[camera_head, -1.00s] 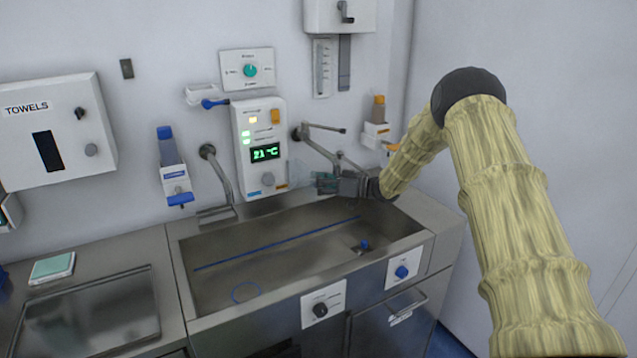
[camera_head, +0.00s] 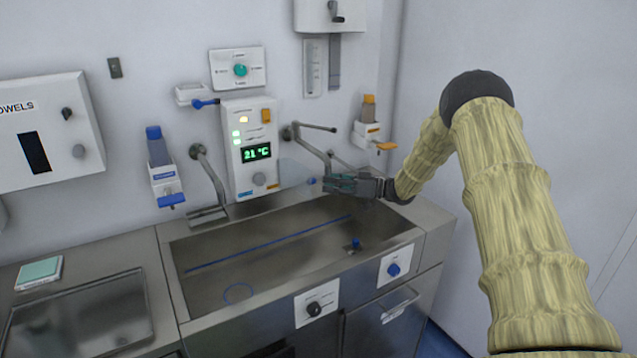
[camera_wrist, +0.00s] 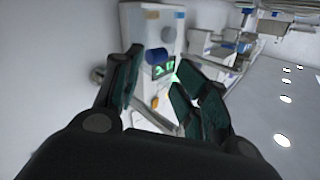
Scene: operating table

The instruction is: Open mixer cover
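The white mixer panel (camera_head: 251,148) on the wall has a green 21 °C display and lit buttons. A faint clear pane (camera_head: 294,174), seemingly the mixer cover, stands out at the panel's lower right, with a small blue knob (camera_head: 311,181) near its right end. My gripper (camera_head: 334,183) is just right of this knob, above the basin's back edge. In the wrist view, the fingers (camera_wrist: 155,92) are apart with nothing seen between them. The blue knob (camera_wrist: 157,57) shows beyond the fingertips, in front of the panel. The pane's outline is hard to make out.
Right of the panel, a metal lever arm (camera_head: 316,146) lies close behind my gripper. An orange-topped dispenser (camera_head: 368,125) is at the right. A faucet (camera_head: 210,178) is at the left. The steel basin (camera_head: 265,262) below has open room.

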